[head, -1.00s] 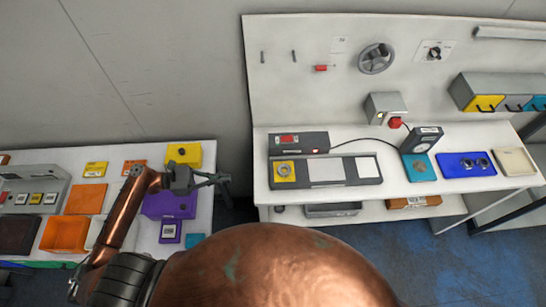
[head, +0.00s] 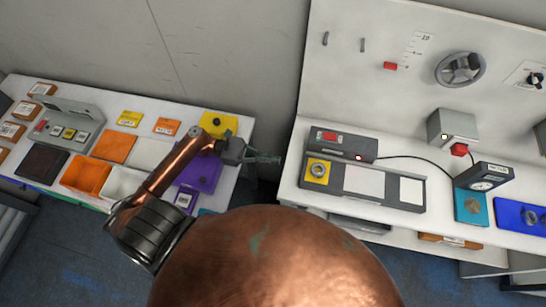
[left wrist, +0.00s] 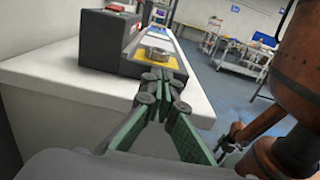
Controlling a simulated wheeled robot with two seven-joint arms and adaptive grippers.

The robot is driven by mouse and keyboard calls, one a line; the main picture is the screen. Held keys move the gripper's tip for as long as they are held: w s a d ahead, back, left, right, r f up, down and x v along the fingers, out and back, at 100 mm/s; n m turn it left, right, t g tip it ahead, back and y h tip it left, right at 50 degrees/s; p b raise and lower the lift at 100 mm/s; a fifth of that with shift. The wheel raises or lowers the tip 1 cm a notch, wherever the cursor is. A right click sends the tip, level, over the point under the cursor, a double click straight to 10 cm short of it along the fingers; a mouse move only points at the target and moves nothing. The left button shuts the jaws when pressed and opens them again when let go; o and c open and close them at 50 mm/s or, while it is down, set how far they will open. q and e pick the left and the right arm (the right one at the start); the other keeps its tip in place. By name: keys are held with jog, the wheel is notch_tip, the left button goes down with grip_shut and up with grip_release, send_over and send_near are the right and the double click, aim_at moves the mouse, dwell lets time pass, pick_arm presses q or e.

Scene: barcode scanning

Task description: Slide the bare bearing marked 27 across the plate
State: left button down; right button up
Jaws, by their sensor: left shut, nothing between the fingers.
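A bare ring-shaped bearing (head: 318,170) sits on the yellow square (head: 316,181) at the left end of the scanner's plate (head: 370,189). It also shows in the left wrist view (left wrist: 156,53), just beyond my fingertips; its marking is too small to read. My left gripper (head: 277,159) is at the gap between the two tables, left of the bearing and apart from it. In the left wrist view the left gripper (left wrist: 162,88) has its green fingers closed together with nothing between them.
The scanner box (head: 342,145) with a red display stands behind the plate.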

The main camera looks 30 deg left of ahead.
aim_at(311, 168)
pick_arm(q)
jog(key=p+x, duration=0.1)
jog(key=x, duration=0.9)
jog(key=shift+d, duration=0.1)
jog(key=shift+w, duration=0.1)
